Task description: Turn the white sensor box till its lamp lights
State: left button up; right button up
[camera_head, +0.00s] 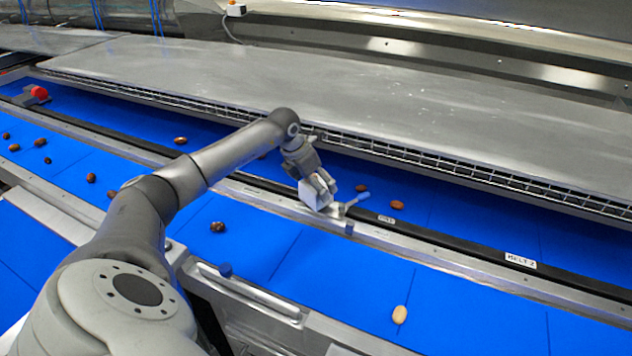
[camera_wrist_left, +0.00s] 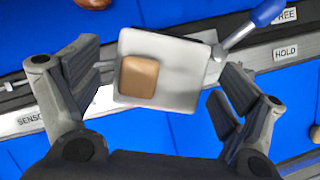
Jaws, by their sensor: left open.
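The white sensor box (camera_head: 313,194) sits on the metal rail between the two blue belts. In the left wrist view the box (camera_wrist_left: 185,72) is pale, slightly tilted in the picture, with a tan square patch on its face. I see no lit lamp on it. My left gripper (camera_head: 319,186) is at the box. In the wrist view its open fingers (camera_wrist_left: 155,92) stand on either side of the box, with gaps showing; I cannot tell if either touches. A lever with a blue handle (camera_wrist_left: 254,24) joins the box's right side, pointing toward the FREE label. My right gripper is out of view.
A HOLD label (camera_wrist_left: 286,52) and a partly hidden SENSOR label (camera_wrist_left: 32,119) are on the rail. Several dates lie scattered on the blue belts. A wide steel cover (camera_head: 400,105) lies behind the far belt. A red button (camera_head: 39,92) is at the far left.

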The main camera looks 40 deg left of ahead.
pick_arm(q)
jog(key=shift+w+f, duration=0.25)
jog(key=shift+f, duration=0.45)
jog(key=c, duration=1)
jog(key=shift+n+y+b, duration=0.75)
jog(key=shift+n+y, duration=0.05)
jog(key=shift+n, duration=1.6)
jog(key=o, duration=1)
